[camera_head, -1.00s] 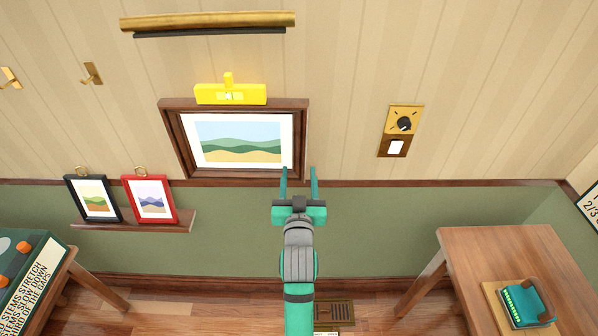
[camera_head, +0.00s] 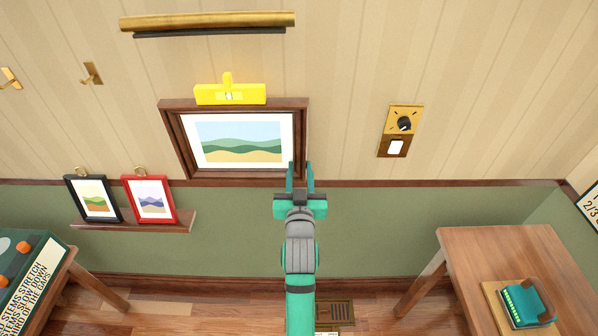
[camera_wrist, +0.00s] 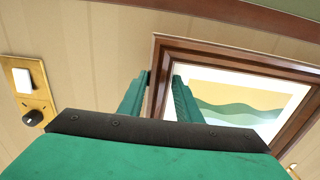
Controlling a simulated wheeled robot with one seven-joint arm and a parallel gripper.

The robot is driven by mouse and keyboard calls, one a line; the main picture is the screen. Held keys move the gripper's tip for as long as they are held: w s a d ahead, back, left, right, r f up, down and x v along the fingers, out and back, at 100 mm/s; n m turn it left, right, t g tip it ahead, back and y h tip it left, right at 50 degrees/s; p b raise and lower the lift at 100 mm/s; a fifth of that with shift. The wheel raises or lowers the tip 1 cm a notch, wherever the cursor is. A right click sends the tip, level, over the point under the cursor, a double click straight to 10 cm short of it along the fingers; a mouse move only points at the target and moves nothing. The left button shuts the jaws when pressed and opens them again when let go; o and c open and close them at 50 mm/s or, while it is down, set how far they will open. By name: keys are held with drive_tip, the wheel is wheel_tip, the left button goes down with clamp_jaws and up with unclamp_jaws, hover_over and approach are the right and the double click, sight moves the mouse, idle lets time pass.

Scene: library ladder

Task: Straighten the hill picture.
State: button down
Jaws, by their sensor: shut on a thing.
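The hill picture (camera_head: 240,142) hangs on the wall in a dark brown wooden frame, with green and yellow hills under a pale blue sky. It looks close to level in the head view. A yellow level (camera_head: 230,94) with a small vial sits along its top edge. My gripper (camera_head: 300,166) is at the frame's lower right corner, its two teal fingers on either side of the right frame edge. The wrist view shows the frame (camera_wrist: 157,82) between the fingers (camera_wrist: 160,90). The gripper is shut on this edge; the exact contact is partly hidden.
A brass picture lamp (camera_head: 208,22) is above. A brass switch plate (camera_head: 400,131) is to the right. Black-framed (camera_head: 93,198) and red-framed (camera_head: 150,199) pictures stand on a ledge at lower left. A wooden table (camera_head: 500,262) is at right. The wall between picture and switch plate is clear.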

drive_tip(key=c, duration=1.3)
unclamp_jaws()
drive_tip(key=shift+s, duration=0.15)
drive_tip(key=s, duration=1)
drive_tip(key=shift+s, duration=0.25)
drive_tip(key=shift+s+f, duration=0.1)
